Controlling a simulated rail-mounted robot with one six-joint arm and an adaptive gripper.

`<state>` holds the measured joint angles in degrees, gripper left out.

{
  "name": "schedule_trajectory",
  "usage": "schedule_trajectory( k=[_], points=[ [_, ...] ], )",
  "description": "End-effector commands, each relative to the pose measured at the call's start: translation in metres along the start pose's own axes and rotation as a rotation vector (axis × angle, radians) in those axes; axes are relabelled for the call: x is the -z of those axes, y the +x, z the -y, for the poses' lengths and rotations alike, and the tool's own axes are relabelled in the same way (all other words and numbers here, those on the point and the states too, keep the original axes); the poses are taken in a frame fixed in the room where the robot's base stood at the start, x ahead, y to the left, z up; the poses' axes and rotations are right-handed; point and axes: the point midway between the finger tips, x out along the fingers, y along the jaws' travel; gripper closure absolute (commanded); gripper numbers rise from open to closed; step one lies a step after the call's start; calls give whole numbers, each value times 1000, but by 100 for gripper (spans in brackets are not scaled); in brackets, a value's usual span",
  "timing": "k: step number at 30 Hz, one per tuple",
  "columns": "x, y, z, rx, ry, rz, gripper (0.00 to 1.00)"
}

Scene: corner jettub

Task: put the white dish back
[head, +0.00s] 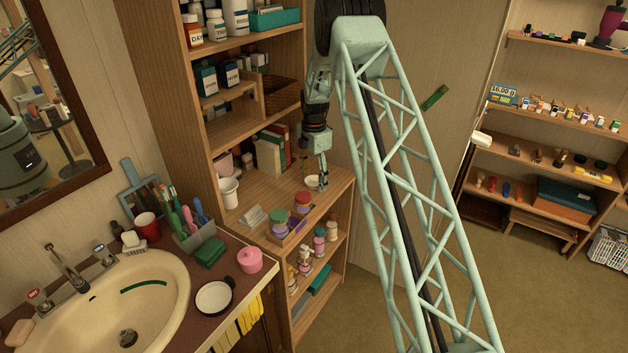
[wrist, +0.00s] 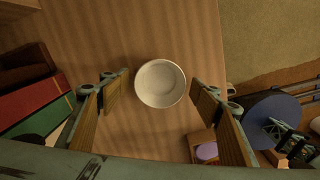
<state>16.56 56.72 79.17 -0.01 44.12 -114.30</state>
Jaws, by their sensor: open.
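The white dish (wrist: 160,83) is a small round bowl, upright on the wooden shelf board. In the head view the dish (head: 312,182) shows near the right front of the bookcase's middle shelf, partly behind my gripper (head: 322,184). In the wrist view my gripper (wrist: 159,90) is open and empty. Its wood-coloured pads stand left and right of the dish with a gap on each side. The gripper points down at the dish; I cannot tell its exact height above it.
A wooden tray (head: 290,232) with purple and green-lidded jars is close in front. A white mug (head: 229,193) stands farther left. The shelf's edge is right of the dish.

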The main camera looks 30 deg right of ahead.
Motion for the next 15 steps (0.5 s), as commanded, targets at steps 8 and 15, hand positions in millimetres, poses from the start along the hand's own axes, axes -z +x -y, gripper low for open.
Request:
schedule_trajectory(
  k=[8, 15],
  points=[
    [0, -14, 0, -1, 0, 1, 42],
    [0, -43, -1, -2, 0, 1, 42]
  ],
)
